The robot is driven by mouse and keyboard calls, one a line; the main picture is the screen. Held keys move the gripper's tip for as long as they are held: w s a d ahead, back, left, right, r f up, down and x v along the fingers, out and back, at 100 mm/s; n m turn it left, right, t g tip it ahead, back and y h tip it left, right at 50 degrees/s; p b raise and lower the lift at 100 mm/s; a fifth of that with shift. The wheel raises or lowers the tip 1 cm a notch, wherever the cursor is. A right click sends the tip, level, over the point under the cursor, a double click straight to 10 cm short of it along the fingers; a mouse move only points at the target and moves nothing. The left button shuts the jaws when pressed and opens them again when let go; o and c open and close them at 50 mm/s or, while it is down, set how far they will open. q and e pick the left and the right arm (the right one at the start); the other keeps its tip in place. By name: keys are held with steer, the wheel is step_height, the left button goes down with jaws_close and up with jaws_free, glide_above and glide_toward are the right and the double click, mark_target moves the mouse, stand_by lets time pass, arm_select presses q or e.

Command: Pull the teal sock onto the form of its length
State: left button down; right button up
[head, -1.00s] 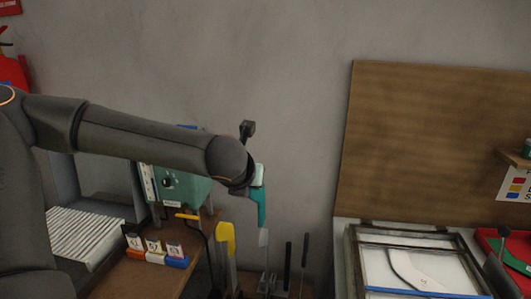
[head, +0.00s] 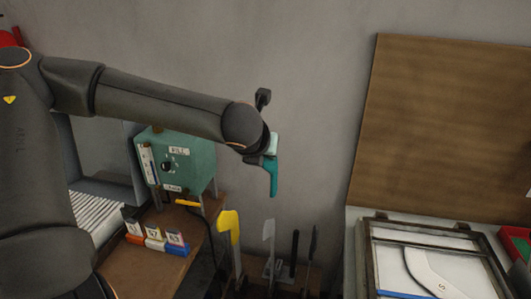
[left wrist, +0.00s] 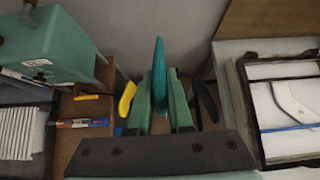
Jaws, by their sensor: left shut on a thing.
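The teal sock (head: 271,176) hangs from my left gripper (head: 269,148) in the head view, its narrow lower end above a bare pale grey form (head: 268,237). A gap shows between them. In the left wrist view the sock (left wrist: 159,72) stands up between the green fingers of my left gripper (left wrist: 163,100), which is shut on it. To the left of the pale form is a form with a yellow top (head: 229,228). To its right stand two dark upright pieces (head: 294,252). My right gripper is not in view.
A teal machine (head: 190,158) and number cards on coloured blocks (head: 155,242) sit on the wooden bench at left. A framed tray with a white sheet (head: 455,268) is at right, below a brown board (head: 450,130). A grey wall is behind.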

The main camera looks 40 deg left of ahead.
mark_target(270, 170)
arm_select(q)
step_height(270, 170, down, 6)
steer(key=b, duration=0.4)
steer(key=shift+r+p, duration=0.1)
steer(key=shift+p, duration=0.8)
stand_by(1.7)
